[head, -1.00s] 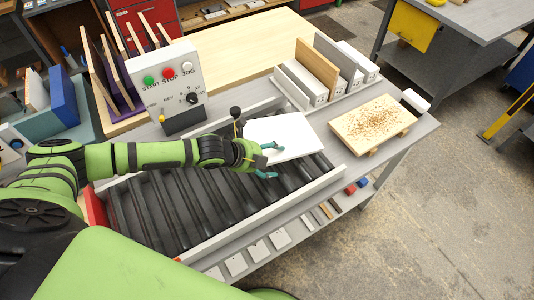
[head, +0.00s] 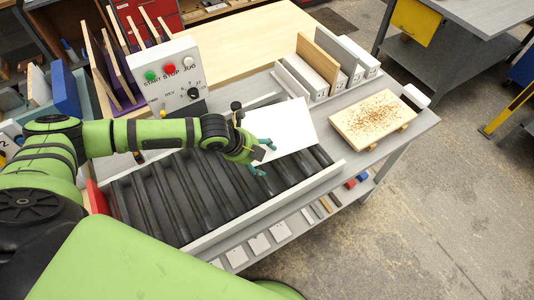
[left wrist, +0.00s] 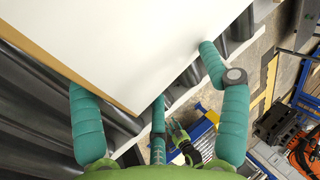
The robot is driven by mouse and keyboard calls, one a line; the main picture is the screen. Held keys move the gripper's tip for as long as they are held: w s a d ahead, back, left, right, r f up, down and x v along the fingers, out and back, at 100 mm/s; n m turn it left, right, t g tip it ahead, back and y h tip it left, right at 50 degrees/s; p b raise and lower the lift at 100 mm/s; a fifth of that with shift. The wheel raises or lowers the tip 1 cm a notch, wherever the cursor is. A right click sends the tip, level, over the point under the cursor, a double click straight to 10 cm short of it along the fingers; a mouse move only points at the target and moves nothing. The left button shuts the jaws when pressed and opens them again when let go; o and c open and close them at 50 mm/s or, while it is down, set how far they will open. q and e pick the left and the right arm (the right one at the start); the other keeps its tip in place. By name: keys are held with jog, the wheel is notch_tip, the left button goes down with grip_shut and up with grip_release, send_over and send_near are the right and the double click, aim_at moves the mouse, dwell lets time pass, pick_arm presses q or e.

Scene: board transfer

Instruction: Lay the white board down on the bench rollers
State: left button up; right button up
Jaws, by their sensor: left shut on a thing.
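The white board (head: 284,124) is at the far right part of the bench rollers (head: 205,192), tilted and seemingly raised above them. In the left wrist view the board (left wrist: 140,35) fills the upper middle, with a tan edge along its left side. My left gripper (head: 264,158) is shut on the board's near left edge. In the left wrist view its teal fingers (left wrist: 158,115) spread around the board's near corner. The gap between board and rollers is hard to judge.
A control box (head: 168,75) with coloured buttons stands behind the rollers. A rack of upright boards (head: 325,65) is at the back right. A speckled board (head: 377,122) lies to the right. A pale rail (head: 265,210) borders the rollers' near side.

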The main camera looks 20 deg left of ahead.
pick_arm(q)
jog(key=shift+s+a+f, duration=0.1)
jog(key=shift+s+a, duration=0.2)
jog(key=shift+a, duration=0.05)
jog(key=shift+s+a+r, duration=0.35)
jog(key=shift+s+a, duration=0.1)
jog(key=shift+s, duration=0.1)
jog(key=shift+s+a+r, duration=0.35)
jog(key=shift+s+a, duration=0.05)
jog(key=shift+s, duration=0.15)
jog(key=shift+s+a+r, duration=0.35)
jog(key=shift+s+a, duration=0.1)
jog(key=shift+s, duration=0.15)
jog(key=shift+s+a+r, duration=0.3)
jog(key=shift+s+a, duration=0.1)
jog(key=shift+s, duration=0.15)
jog(key=shift+a, duration=0.1)
jog(key=shift+s+a+r, duration=0.35)
jog(key=shift+s+a, duration=0.1)
jog(key=shift+s, duration=0.15)
jog(key=shift+s+a+r, duration=0.3)
jog(key=shift+s+a, duration=0.1)
jog(key=shift+s, duration=0.15)
jog(key=o, duration=0.7)
jog(key=shift+w+d, duration=0.1)
jog(key=shift+w, duration=0.05)
jog(key=shift+c, duration=0.2)
